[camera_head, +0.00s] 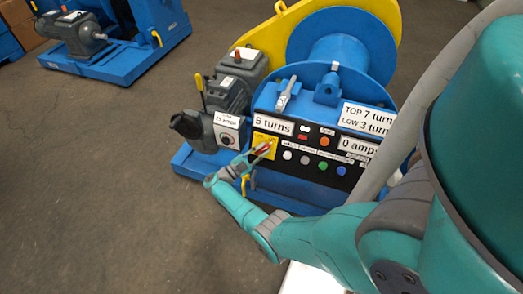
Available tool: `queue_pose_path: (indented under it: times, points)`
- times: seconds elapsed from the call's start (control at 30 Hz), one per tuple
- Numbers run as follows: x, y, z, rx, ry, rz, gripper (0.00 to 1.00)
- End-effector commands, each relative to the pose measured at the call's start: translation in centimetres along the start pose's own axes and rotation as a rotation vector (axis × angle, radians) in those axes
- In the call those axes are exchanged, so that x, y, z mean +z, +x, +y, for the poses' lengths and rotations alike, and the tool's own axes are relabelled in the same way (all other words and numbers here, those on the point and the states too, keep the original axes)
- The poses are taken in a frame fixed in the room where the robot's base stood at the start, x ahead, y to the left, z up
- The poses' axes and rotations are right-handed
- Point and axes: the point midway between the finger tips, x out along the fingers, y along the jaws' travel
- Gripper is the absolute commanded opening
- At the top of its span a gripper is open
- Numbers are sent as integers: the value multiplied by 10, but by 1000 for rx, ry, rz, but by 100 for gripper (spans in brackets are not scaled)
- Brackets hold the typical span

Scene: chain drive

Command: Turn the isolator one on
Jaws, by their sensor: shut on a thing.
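The isolator (259,138) is a yellow plate with a red handle, at the left end of the black control panel on the blue winch. My teal arm reaches in from the right, and my gripper (263,151) is at the isolator, shut on its red handle. The fingers partly cover the handle, so its exact angle is hard to tell.
The control panel (350,176) has several coloured buttons and white display labels. Another blue machine (130,58) is at the upper left. The floor (90,190) at left is clear.

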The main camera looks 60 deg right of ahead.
Motion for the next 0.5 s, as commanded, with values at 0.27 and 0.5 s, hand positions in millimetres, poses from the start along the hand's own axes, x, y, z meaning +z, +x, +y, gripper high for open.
queue_pose_path:
  times: [0.27, 0.5]
  points:
    - [-1, 1, 0, 42, 26, 3, 0]
    - [0, 1, 0, 45, 28, 3, 0]
